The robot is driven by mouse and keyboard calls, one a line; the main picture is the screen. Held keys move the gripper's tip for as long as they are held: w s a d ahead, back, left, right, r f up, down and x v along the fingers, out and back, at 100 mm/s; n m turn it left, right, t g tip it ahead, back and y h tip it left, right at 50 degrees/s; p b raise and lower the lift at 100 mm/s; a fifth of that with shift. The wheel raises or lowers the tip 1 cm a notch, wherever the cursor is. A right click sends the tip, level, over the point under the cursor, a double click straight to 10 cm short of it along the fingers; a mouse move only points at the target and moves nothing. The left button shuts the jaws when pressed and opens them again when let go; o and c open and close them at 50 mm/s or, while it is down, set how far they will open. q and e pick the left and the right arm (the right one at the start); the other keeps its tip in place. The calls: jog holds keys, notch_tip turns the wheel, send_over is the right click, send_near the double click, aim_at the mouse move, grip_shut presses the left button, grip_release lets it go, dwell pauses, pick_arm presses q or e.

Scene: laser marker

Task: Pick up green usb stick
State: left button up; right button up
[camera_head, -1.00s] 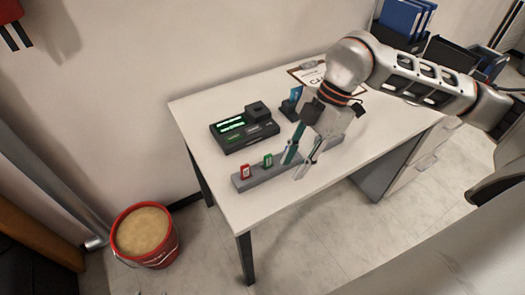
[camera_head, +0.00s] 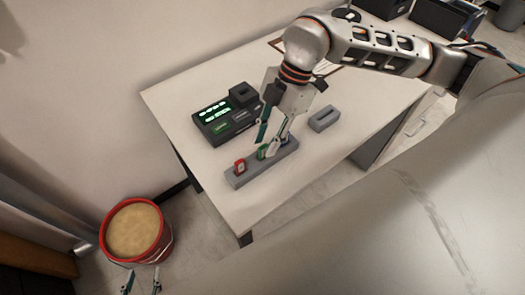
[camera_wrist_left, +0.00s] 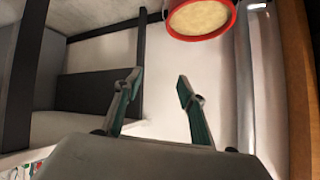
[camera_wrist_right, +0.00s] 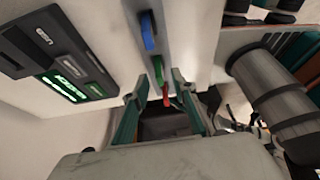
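The green usb stick (camera_head: 262,152) stands in a grey holder bar (camera_head: 250,174) on the white table. A red usb stick (camera_head: 240,166) stands to its left in the same bar. My right gripper (camera_head: 268,143) is open at the green stick. In the right wrist view, the green stick (camera_wrist_right: 158,68) appears between the open fingertips (camera_wrist_right: 159,82), with the red stick (camera_wrist_right: 166,95) beyond and a blue stick (camera_wrist_right: 147,30) nearer the top. I cannot tell whether the fingers touch the green stick. My left gripper (camera_wrist_left: 159,80) is open and empty, away from the table.
A black device (camera_head: 222,120) with green lit displays stands behind the bar. A small grey block (camera_head: 324,118) lies to the right. A red bucket (camera_head: 137,232) with tan contents stands on the floor at left. Black bins (camera_head: 447,17) are at the back right.

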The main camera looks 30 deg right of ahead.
aim_at(263, 146)
jog(key=x, duration=0.2)
jog(key=shift+a+f, duration=0.15)
jog(key=shift+f, duration=0.25)
jog(key=c, duration=0.6)
grip_shut()
jog(key=shift+r, duration=0.25)
pick_arm(q)
jog(key=shift+w+d+r+p, duration=0.2)
jog(key=shift+r+p, duration=0.6)
jog(key=shift+p, duration=0.3)
pick_arm(e)
notch_tip(263, 146, up, 20)
jog(key=shift+f, duration=0.15)
pick_arm(q)
jog(key=shift+r, duration=0.1)
